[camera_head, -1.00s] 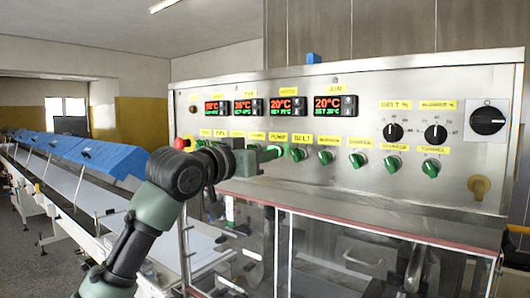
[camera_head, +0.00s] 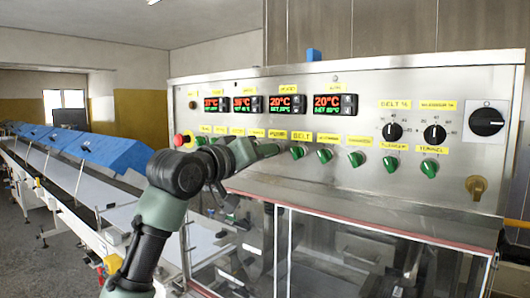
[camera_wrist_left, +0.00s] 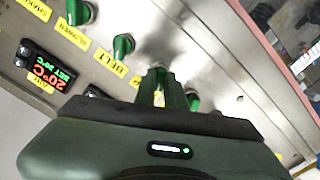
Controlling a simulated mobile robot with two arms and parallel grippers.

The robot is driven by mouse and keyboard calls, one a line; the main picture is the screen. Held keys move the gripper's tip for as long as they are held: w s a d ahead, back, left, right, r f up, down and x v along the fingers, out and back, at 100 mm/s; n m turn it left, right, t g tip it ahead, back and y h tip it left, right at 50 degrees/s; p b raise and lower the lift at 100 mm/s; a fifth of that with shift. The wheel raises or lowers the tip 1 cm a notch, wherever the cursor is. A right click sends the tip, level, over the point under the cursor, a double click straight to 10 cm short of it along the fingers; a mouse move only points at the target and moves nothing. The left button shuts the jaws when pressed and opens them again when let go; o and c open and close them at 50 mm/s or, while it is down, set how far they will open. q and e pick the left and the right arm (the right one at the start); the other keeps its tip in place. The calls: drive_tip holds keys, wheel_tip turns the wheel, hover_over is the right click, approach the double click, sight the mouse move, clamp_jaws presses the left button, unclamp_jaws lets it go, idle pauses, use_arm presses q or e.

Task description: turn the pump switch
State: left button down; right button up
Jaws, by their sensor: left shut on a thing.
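The pump switch is a green knob under the yellow PUMP label (camera_head: 278,134) on the steel control panel. In the head view it is mostly hidden behind my left gripper (camera_head: 272,151). The gripper reaches in from the left and is shut on the switch, its fingers against the panel front. In the left wrist view, my left gripper's green fingers (camera_wrist_left: 165,88) close at the knob beside the BELT switch (camera_wrist_left: 123,45). The knob's exact angle is hidden by the fingers. My right gripper is in neither view.
More green knobs stand close on both sides, such as the BELT switch (camera_head: 297,152). A red emergency button (camera_head: 181,140) is at the panel's left end. Lit displays (camera_head: 285,103) sit above. A clear-windowed cabinet (camera_head: 330,250) is below; a conveyor with blue covers (camera_head: 110,152) runs left.

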use_arm(q)
drive_tip(key=c, duration=1.5)
unclamp_jaws()
drive_tip(key=b+v, duration=0.3)
drive_tip(key=v, duration=0.5)
drive_tip(key=shift+w+b, duration=0.1)
drive_tip(key=shift+b, duration=0.2)
drive_tip(key=shift+f, duration=0.1)
